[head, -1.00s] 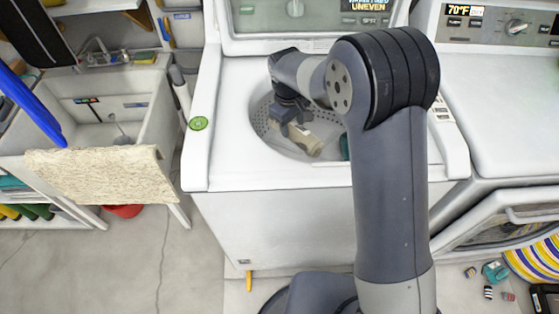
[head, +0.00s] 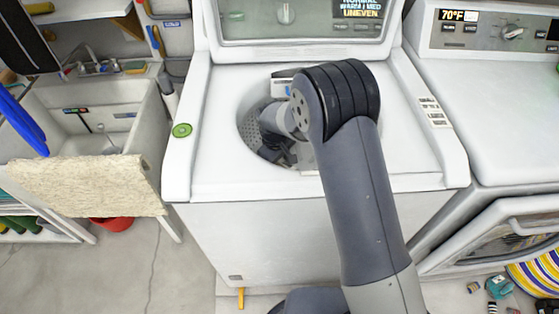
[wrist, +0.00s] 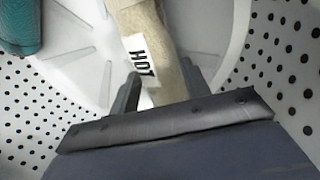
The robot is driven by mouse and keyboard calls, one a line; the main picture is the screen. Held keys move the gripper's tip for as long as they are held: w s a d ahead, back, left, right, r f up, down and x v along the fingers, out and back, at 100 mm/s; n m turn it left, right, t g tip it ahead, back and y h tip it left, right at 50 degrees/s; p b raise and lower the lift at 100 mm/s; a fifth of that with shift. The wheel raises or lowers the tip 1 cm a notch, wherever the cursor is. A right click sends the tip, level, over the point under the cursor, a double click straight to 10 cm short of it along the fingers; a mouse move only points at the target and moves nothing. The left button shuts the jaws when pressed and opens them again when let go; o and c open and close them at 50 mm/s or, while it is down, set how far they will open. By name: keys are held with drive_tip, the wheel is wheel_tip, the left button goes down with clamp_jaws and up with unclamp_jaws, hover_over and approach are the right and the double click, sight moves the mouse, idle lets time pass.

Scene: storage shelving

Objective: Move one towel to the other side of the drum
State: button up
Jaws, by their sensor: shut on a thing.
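A rolled beige towel (wrist: 150,20) with a white "HOT" tag lies between my gripper's fingers in the wrist view. My gripper (wrist: 158,74) is shut on it, low inside the washer drum. A teal towel (wrist: 20,25) lies at the upper left of the wrist view, apart from the fingers. The perforated drum wall (wrist: 285,85) shows on both sides, with the pale ribbed drum floor between. In the head view my gripper (head: 274,150) is down in the drum (head: 250,125) at its left and near part. My arm covers the drum's right part there.
The open washer's white top (head: 390,170) surrounds the drum opening. A green round badge (head: 182,130) is on its left edge. A sink (head: 100,110) with a beige cloth (head: 85,185) stands left. A second machine (head: 490,110) stands right, with small items on the floor below.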

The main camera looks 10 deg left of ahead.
drive_tip(key=shift+f+b, duration=0.55)
drive_tip(key=shift+f, duration=0.1)
drive_tip(key=o, duration=1.4)
drive_tip(key=shift+o, duration=0.2)
drive_tip(key=shift+r+p, duration=0.45)
drive_tip(key=shift+r, duration=0.05)
wheel_tip(320, 180, up, 12)
drive_tip(key=s, duration=0.1)
drive_tip(key=shift+s+a, duration=0.15)
drive_tip(key=shift+a, duration=0.25)
